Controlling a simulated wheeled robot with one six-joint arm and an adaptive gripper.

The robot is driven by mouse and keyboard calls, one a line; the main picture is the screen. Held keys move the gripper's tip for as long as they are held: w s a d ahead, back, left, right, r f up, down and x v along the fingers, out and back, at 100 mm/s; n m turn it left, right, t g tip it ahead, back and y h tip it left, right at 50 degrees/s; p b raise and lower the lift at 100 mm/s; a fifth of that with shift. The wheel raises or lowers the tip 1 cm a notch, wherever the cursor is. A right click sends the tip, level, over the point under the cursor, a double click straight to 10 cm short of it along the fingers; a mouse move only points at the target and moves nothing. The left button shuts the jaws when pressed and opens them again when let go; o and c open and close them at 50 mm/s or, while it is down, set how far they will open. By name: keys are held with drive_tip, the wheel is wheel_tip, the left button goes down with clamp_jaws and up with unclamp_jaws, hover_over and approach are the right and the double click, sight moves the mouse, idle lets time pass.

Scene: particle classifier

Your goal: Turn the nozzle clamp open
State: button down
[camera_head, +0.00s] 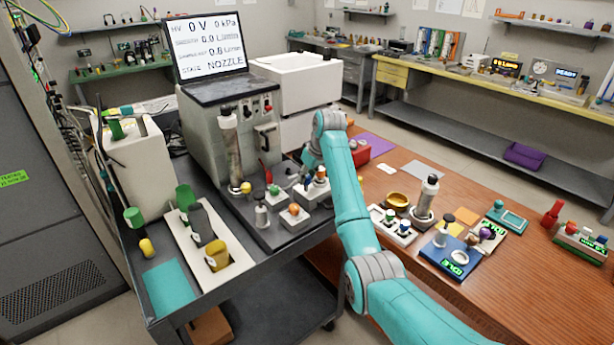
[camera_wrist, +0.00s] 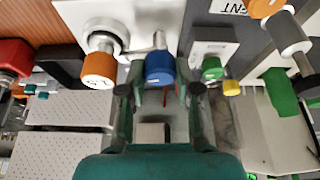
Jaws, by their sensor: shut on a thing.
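My gripper (camera_wrist: 160,92) has its two fingers on either side of a blue knob (camera_wrist: 160,68) in the wrist view, shut on it. The blue knob sits on a short metal stem at the edge of a white block (camera_wrist: 123,22). An orange knob (camera_wrist: 99,70) on the same block is just to its left. In the head view the white block (camera_head: 312,194) stands at the right side of the dark cart, with the blue knob (camera_head: 308,182) showing. My gripper there is mostly hidden behind my teal arm. No label shows which part is the nozzle clamp.
Close to the right in the wrist view are a green knob (camera_wrist: 212,68) and a yellow knob (camera_wrist: 231,88). The grey instrument (camera_head: 230,135) with a screen reading NOZZLE stands behind. A brown table (camera_head: 480,290) with small devices is at the right.

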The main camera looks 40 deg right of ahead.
drive_tip(key=n+y, duration=0.1)
drive_tip(key=n, duration=0.3)
drive_tip(key=shift+d+n+y, duration=0.15)
drive_tip(key=shift+n+y, duration=0.15)
drive_tip(key=shift+y, duration=0.1)
drive_tip(key=n+g+y, duration=0.1)
drive_tip(key=n, duration=0.2)
drive_tip(key=shift+w+n, duration=0.1)
drive_tip(key=shift+n, duration=0.2)
drive_tip(key=n+g+y, duration=0.1)
drive_tip(key=n, duration=0.2)
drive_tip(key=shift+r+n, duration=0.1)
drive_tip(key=shift+n, duration=0.2)
drive_tip(key=shift+n+g, duration=0.6)
drive_tip(key=shift+n, duration=0.4)
drive_tip(key=shift+n+g, duration=0.4)
drive_tip(key=shift+n, duration=0.5)
drive_tip(key=c, duration=0.8)
unclamp_jaws()
wheel_tip(320, 180, up, 10)
